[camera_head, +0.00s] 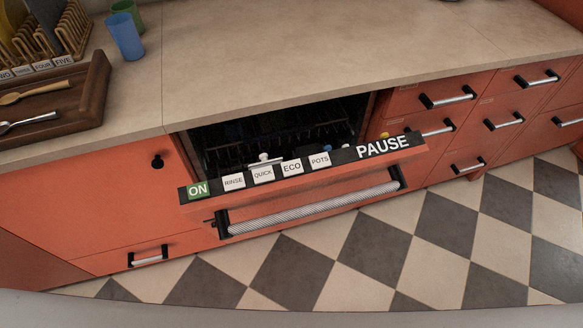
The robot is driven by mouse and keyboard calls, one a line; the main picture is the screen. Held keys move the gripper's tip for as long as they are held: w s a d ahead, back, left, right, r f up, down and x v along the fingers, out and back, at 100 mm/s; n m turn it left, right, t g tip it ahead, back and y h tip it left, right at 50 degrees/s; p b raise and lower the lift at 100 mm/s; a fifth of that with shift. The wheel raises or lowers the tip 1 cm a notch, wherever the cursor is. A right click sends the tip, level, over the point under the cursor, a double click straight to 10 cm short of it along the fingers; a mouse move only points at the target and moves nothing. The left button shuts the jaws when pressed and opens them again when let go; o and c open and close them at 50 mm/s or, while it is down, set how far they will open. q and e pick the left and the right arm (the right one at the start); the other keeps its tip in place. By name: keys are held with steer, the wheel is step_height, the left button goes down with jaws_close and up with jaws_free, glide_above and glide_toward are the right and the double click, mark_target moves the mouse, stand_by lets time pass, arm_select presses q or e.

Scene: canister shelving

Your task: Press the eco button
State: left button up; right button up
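The eco button (291,167) is a white label marked ECO on the black control strip along the top edge of the dishwasher door (315,201). It sits between the QUICK button (263,174) and the POTS button (320,160). A green ON button (197,190) is at the strip's left end and a large PAUSE label (383,146) at its right. The door is tilted partly open, with a dark rack (280,125) showing behind it. Neither of my grippers is in view.
A pale countertop (300,45) runs above the dishwasher. Blue cup (125,36), green cup (127,12) and a wooden tray with cutlery (75,115) stand at the left. Orange drawers (485,115) with bar handles are at the right. The checkered floor (370,250) in front is clear.

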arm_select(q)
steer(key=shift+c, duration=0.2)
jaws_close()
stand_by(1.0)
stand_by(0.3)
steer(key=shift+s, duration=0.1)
